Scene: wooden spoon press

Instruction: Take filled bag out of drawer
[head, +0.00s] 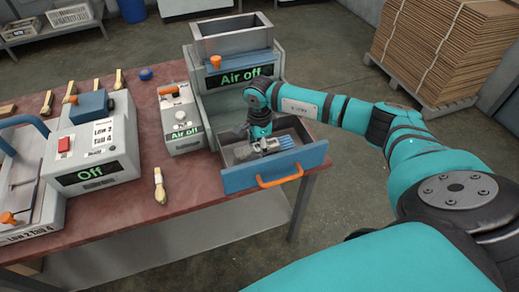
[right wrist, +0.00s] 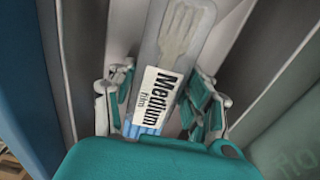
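The drawer (head: 238,178) is open, with a blue front and an orange handle (head: 279,176). The filled bag (head: 287,142) lies inside it, partly covered by my right gripper. In the right wrist view the bag (right wrist: 178,40) is clear, with pale wooden cutlery inside, a white "Medium film" label and a blue striped end. My right gripper (head: 262,149) is down in the drawer. In the right wrist view its fingers (right wrist: 163,105) stand apart on either side of the bag, open around it. Its palm hides the bag's near end. My left gripper is not in view.
The grey machine (head: 205,96) with an "Air off" display rises behind the drawer. A smaller "Air off" box (head: 182,122) and an "Off" machine (head: 92,145) stand left on the red table (head: 135,206). Drawer walls flank the gripper closely.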

